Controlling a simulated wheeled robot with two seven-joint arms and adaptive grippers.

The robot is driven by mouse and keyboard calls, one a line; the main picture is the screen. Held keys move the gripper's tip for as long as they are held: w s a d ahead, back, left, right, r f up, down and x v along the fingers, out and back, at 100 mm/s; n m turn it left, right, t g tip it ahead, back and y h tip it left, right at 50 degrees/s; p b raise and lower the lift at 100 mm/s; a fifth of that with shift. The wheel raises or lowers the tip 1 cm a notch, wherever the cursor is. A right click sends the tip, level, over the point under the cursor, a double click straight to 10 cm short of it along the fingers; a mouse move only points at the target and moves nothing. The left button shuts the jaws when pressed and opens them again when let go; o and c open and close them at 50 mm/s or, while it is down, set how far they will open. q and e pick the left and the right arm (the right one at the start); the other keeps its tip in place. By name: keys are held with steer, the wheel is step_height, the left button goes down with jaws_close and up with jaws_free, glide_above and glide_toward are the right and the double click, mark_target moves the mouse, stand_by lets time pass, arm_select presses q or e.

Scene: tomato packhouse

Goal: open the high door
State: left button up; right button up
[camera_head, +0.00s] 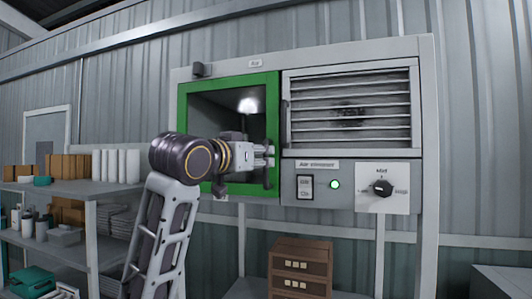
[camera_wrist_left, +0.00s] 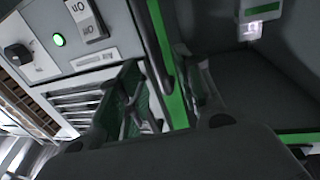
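The high door (camera_head: 228,83) is a green-framed panel on the left of the wall cabinet. It looks closed, and a dark interior with a light shows inside the frame. My left gripper (camera_head: 268,160) is at the right side of the frame, low down. In the left wrist view its two fingers (camera_wrist_left: 168,95) are apart, one on each side of the green frame strip (camera_wrist_left: 155,25). A dark bar runs beside this strip. I cannot tell whether the fingers touch it. My left wrist hides the frame's lower part. My right gripper is not in view.
The cabinet (camera_head: 430,150) has a slatted vent (camera_head: 350,105), a switch (camera_head: 305,187), a lit green lamp (camera_head: 335,184) and a black knob (camera_head: 381,188) on the right. Shelves (camera_head: 75,188) with goods stand left. A brown drawer box (camera_head: 300,268) stands below.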

mark_target(264, 156)
arm_select(q)
steer(key=shift+p+x, duration=0.55)
steer(key=shift+x, duration=1.45)
jaws_close()
